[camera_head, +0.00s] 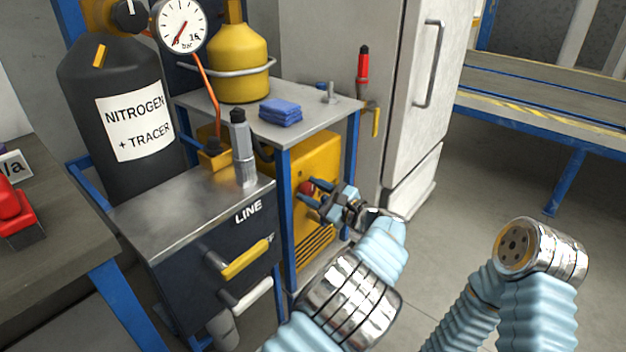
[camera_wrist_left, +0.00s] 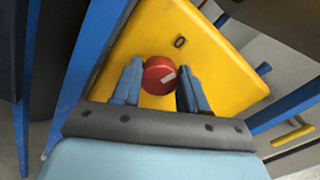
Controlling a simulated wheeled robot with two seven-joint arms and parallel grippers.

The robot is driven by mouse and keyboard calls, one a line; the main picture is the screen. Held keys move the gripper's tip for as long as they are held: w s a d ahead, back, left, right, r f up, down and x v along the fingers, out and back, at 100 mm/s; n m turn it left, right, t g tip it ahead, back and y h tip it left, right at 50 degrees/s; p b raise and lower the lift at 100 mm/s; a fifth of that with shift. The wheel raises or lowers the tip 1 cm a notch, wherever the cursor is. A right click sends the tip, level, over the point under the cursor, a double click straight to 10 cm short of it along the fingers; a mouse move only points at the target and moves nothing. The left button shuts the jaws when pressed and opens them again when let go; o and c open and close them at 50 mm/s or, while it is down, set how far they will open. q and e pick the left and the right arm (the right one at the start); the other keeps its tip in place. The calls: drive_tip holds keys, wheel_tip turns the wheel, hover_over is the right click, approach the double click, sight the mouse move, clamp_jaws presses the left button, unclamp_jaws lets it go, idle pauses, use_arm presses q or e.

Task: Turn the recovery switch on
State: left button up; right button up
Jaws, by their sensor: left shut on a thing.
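The recovery switch is a round red knob (camera_head: 305,187) on the face of the yellow machine (camera_head: 321,157) under the small table. In the left wrist view the red knob (camera_wrist_left: 158,76) sits between my fingers, with a pale mark pointing right and slightly up. A "0" is printed on the yellow panel (camera_wrist_left: 225,80) above it. My left gripper (camera_head: 316,200) is shut on the knob; in its wrist view the left gripper (camera_wrist_left: 155,88) has one blue finger on each side. My right arm is at the lower right, but its gripper is not seen.
A blue-legged table (camera_head: 330,110) holds a yellow cylinder (camera_head: 238,62) and blue cloths (camera_head: 281,112). A white cabinet (camera_head: 400,60) stands behind. The floor to the right is clear.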

use_arm(q)
drive_tip(key=shift+r+m+p, duration=0.2)
drive_tip(key=shift+m+p, duration=0.8)
drive_tip(key=shift+p, duration=0.25)
drive_tip(key=shift+f+m+p, duration=0.2)
drive_tip(key=shift+m+p, duration=0.5)
drive_tip(key=o, duration=1.1)
drive_tip(key=shift+c, duration=0.2)
drive_tip(key=shift+d, duration=0.1)
